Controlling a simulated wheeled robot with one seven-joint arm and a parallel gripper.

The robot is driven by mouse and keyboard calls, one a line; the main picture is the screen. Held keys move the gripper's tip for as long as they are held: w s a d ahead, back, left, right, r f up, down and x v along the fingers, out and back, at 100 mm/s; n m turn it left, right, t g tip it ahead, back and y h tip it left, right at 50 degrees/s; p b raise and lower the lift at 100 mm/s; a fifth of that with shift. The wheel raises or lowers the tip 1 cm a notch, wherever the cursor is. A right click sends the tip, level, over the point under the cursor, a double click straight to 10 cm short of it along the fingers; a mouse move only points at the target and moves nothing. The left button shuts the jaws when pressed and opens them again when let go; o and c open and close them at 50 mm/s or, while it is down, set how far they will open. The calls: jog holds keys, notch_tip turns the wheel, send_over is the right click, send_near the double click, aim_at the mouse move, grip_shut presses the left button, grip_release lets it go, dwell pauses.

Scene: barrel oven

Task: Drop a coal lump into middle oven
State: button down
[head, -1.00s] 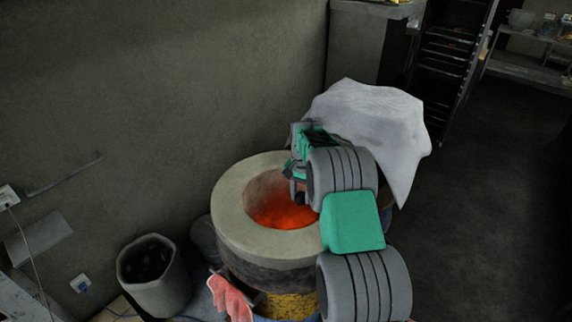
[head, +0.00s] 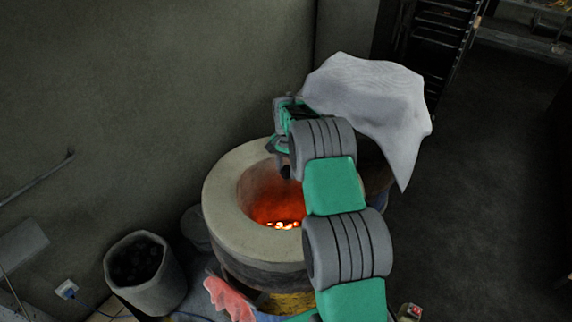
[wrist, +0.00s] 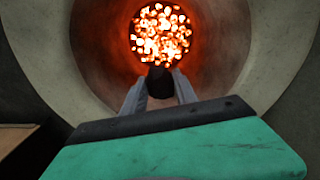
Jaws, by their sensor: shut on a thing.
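The middle oven (head: 225,222) is a round barrel with a thick pale rim and a glowing orange inside. In the wrist view, its rim (wrist: 45,60) surrounds a deep hollow with bright embers (wrist: 160,35) at the bottom. My gripper (head: 284,172) is over the oven mouth, toward its far right side. In the wrist view, the gripper (wrist: 159,80) points down into the opening and is shut on a dark coal lump (wrist: 160,72). The lump also shows as a small dark shape in the head view (head: 285,173). My arm hides the oven's right side.
A grey bucket of coal (head: 165,290) stands at the lower left. A white cloth (head: 370,100) drapes over something behind and right. A wall is at the left; the floor at the right is clear.

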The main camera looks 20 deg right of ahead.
aim_at(287, 168)
jog(key=shift+f, duration=0.9)
jog(key=c, duration=0.9)
grip_release()
notch_tip(287, 168, up, 8)
jog(key=shift+f+b, duration=0.1)
jog(key=shift+b, duration=1.05)
